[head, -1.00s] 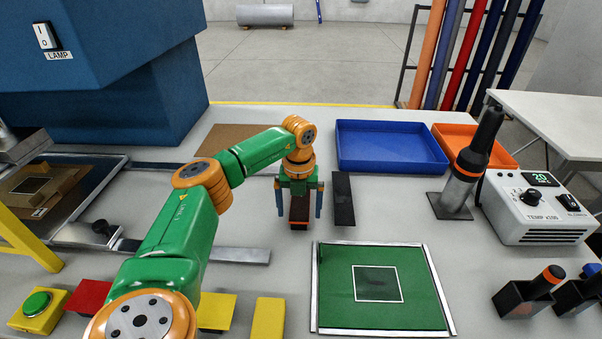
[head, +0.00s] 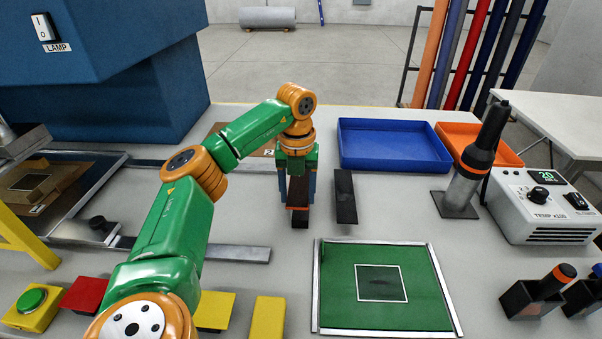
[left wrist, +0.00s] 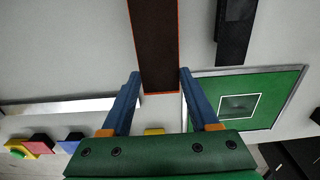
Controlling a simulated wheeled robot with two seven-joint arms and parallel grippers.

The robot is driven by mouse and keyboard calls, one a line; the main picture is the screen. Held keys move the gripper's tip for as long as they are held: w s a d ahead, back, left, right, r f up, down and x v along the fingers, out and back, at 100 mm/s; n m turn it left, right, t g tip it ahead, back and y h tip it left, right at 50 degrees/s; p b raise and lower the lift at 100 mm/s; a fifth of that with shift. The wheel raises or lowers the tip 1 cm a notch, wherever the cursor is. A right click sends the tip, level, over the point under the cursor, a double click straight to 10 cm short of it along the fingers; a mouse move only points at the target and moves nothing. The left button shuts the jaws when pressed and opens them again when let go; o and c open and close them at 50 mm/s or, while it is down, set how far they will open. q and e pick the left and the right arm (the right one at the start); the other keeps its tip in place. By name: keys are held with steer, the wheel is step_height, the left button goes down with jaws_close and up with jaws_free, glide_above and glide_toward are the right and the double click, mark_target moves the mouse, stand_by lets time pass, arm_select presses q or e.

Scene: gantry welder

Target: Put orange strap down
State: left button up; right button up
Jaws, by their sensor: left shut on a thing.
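The orange strap (head: 298,193) is a dark brown strip with thin orange edges. My left gripper (head: 298,187) is shut on it, with a blue finger at each side, over the grey bench. In the left wrist view the strap (left wrist: 156,42) runs from between the fingertips (left wrist: 160,80) to the top edge of the picture. I cannot tell whether the strap touches the bench. A similar black strap (head: 345,197) lies just to the right, apart from it; it also shows in the left wrist view (left wrist: 236,30). My right gripper is not in view.
A green mat (head: 340,295) with a metal rim lies in front to the right. A blue tray (head: 392,163) and an orange tray (head: 505,157) stand behind. A soldering tool (head: 478,160) stands by the temperature box (head: 540,225). A metal bar (head: 240,253) lies left.

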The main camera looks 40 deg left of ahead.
arm_select(q)
steer(key=shift+s+d+r+b, duration=0.1)
steer(key=shift+s+r+b, duration=0.25)
steer(key=shift+s+r, duration=0.7)
steer(key=s+d+r+p, duration=0.2)
steer(key=s+r+p, duration=0.3)
steer(key=s, duration=0.6)
steer(key=w+d+f+n, duration=0.2)
steer(key=d+n, duration=0.7)
steer(key=n, duration=0.5)
steer(key=w+d+f+n, duration=0.2)
steer(key=d+n, duration=0.6)
steer(key=n, duration=0.6)
steer(key=s+a+r+m, duration=0.1)
steer(key=a+r+m, duration=0.1)
steer(key=a+m, duration=0.6)
steer(key=s+a+r+m, duration=0.2)
steer(key=a+m, duration=0.7)
steer(key=m, duration=1.1)
steer(key=shift+s+a+r+b, duration=0.15)
steer(key=shift+s+r+b, duration=0.15)
steer(key=shift+r+b, duration=0.25)
